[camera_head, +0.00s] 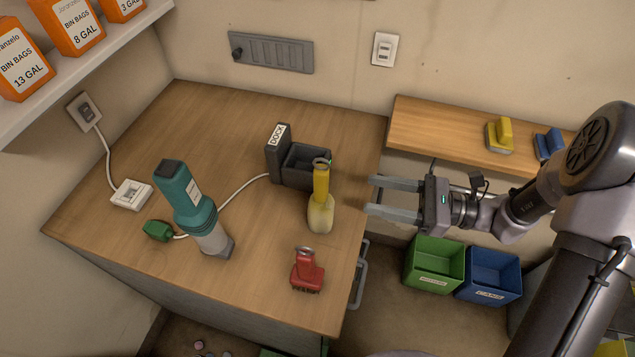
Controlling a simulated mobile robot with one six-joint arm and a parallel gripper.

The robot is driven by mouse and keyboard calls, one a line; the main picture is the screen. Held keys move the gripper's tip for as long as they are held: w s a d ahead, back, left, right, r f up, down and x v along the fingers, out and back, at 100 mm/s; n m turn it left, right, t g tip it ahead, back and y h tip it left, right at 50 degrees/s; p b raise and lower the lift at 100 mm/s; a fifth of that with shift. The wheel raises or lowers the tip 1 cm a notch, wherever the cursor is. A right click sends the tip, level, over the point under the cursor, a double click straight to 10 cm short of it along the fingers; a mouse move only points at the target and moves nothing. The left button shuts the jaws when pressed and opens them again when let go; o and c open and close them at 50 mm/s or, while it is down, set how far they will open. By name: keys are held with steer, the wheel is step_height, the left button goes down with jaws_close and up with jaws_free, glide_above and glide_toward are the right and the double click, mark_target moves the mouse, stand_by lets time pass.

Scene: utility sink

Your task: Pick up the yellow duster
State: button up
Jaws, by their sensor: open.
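The yellow duster (321,200) stands upright on the wooden worktop, just in front of the dark dock box. It has a yellow handle and a paler, wider lower end. A grey loop tops the handle and overlaps the dock's edge in the picture. My gripper (370,197) is open and empty, to the right of the duster. Its two fingers point left toward the duster and are apart from it. Nothing hides the duster from this view.
The dark dock (305,167) stands behind the duster. A teal handheld vacuum (187,196) stands left, and a red brush (307,271) sits in front. A yellow brush (499,135) and a blue brush (548,144) lie on the right shelf. Green (434,265) and blue (489,276) bins stand below.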

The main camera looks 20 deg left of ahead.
mark_target(328, 190)
steer(key=a, duration=0.2)
steer(key=s+a+b, duration=0.1)
steer(key=a, duration=0.2)
steer(key=s+a+b, duration=0.1)
steer(key=a, duration=0.2)
steer(key=shift+s+a+f, duration=0.1)
steer(key=shift+a+f, duration=0.05)
steer(key=shift+a, duration=0.05)
steer(key=a, duration=0.2)
steer(key=a+b, duration=0.1)
steer(key=a, duration=0.1)
steer(key=a+b, duration=0.1)
steer(key=a, duration=0.1)
steer(key=shift+s+r, duration=0.3)
steer(key=shift+s, duration=0.1)
jaws_close()
